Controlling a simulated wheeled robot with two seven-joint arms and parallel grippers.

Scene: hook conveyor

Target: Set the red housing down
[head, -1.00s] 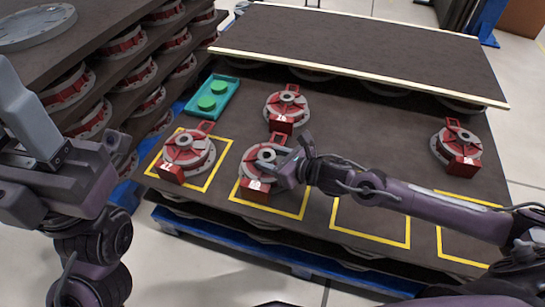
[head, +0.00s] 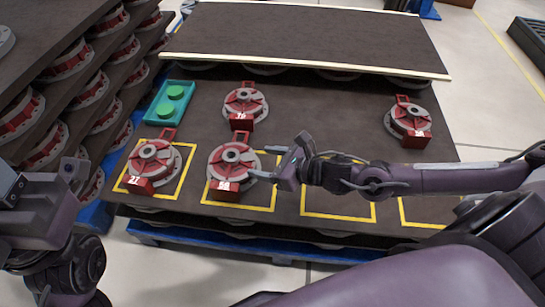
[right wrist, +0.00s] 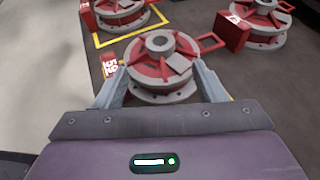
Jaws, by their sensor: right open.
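The red housing (head: 232,163), a red and grey round part labelled 59, rests upright on the board within the second yellow square (head: 262,210) from the left. It also shows in the right wrist view (right wrist: 163,62), just past and between the fingertips. My right gripper (head: 268,163) is open and empty at the housing's right side, and its fingers (right wrist: 158,85) frame the near rim in the wrist view. Whether a finger touches the rim is unclear. My left gripper (head: 18,188) is at the left edge, partly cut off, with its jaws unclear.
Housing 27 (head: 155,163) stands in the leftmost yellow square. Another housing (head: 243,103) stands behind, and one (head: 410,118) at the right. A green tray (head: 170,100) lies at the back left. The third square (head: 338,215) is bare. Stacked racks (head: 75,90) border the left.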

